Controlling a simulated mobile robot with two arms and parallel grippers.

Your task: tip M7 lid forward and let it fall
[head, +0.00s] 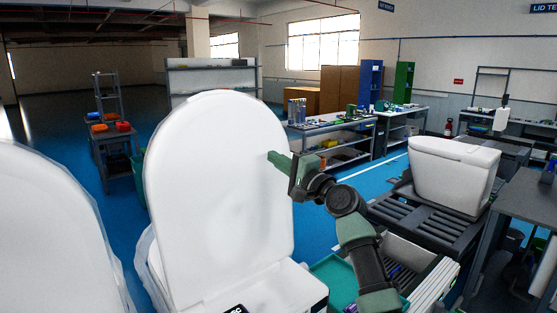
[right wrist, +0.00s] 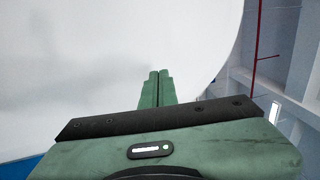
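A white toilet lid (head: 215,190) stands upright on a white toilet (head: 265,292) in the middle of the head view. No M7 marking is readable. My right gripper (head: 272,158) is at the lid's right edge, its fingertips overlapping the near face. In the right wrist view the two green fingers (right wrist: 157,82) lie side by side, shut with nothing between them, and the white lid surface (right wrist: 90,60) fills most of the background. I cannot tell whether the fingertips touch the lid. My left gripper is not in view.
Another white lid (head: 45,240) stands at the left edge. A white tank (head: 452,170) sits on a dark slatted conveyor to the right. A green tray (head: 335,278) lies under my right arm. Workbenches, shelves and a cart with orange bins (head: 122,127) stand farther back.

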